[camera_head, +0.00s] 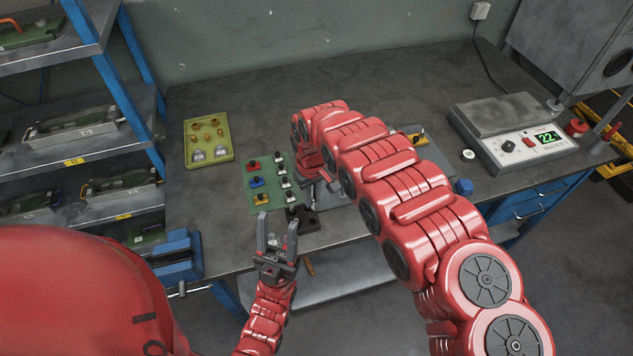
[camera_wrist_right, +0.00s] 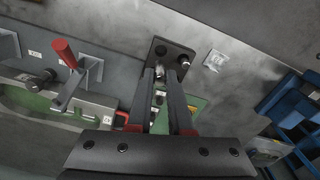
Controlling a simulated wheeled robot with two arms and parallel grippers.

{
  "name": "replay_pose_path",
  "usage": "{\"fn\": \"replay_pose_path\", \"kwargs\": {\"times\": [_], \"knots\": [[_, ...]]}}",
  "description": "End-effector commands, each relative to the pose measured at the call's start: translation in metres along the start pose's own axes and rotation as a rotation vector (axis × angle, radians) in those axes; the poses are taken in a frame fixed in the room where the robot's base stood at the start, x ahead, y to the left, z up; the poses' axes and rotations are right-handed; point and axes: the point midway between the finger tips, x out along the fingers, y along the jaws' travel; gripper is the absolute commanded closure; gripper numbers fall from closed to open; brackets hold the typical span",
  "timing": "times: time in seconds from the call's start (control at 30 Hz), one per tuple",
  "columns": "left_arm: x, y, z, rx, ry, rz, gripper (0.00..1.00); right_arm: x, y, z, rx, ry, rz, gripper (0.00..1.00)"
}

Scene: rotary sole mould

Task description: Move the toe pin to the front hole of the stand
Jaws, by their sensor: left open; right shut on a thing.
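The black stand (camera_head: 302,218) lies near the table's front edge, right of the green mat. In the right wrist view the stand (camera_wrist_right: 172,52) shows dark round holes beyond my fingertips. My right gripper (camera_wrist_right: 160,78) is shut on a small silvery piece (camera_wrist_right: 159,97), which looks like the toe pin. Its lower end is hard to see, so I cannot tell whether it touches the stand. My left gripper (camera_head: 278,230) is open and empty, just in front of the stand.
A green mat (camera_head: 262,180) holds several coloured knobs. The grey mould part with a red handle (camera_wrist_right: 64,53) is close left of my right gripper. A yellow-green tray (camera_head: 208,140), a hotplate (camera_head: 512,130) and a blue vise (camera_head: 178,260) stand around.

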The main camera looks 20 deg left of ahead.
Motion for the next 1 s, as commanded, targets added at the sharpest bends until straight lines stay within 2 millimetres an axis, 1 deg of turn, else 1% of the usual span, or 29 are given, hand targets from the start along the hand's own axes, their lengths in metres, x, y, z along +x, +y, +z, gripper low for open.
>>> {"fn": "replay_pose_path", "kwargs": {"times": [0.17,0.37,0.5,0.6,0.73,1.0], "knots": [[-0.005,0.000,0.001,0.000,0.000,0.000,0.50,0.010,0.000,0.000,0.000,-0.001,0.000,1.00],[-0.011,0.001,0.002,0.000,0.000,0.000,0.50,0.028,-0.001,0.001,0.000,-0.002,-0.001,1.00],[-0.022,0.001,0.004,0.000,0.000,0.000,0.50,0.043,0.000,0.001,0.000,-0.002,0.000,1.00],[-0.026,0.001,0.004,0.000,0.000,0.000,0.50,0.050,0.000,0.001,0.001,-0.002,0.000,1.00],[-0.028,0.001,0.005,0.000,0.000,0.000,0.50,0.052,0.000,0.001,0.001,-0.002,0.000,1.00],[-0.027,0.001,0.005,0.000,0.000,0.000,0.50,0.051,0.000,0.001,0.001,-0.002,0.000,1.00]]}}
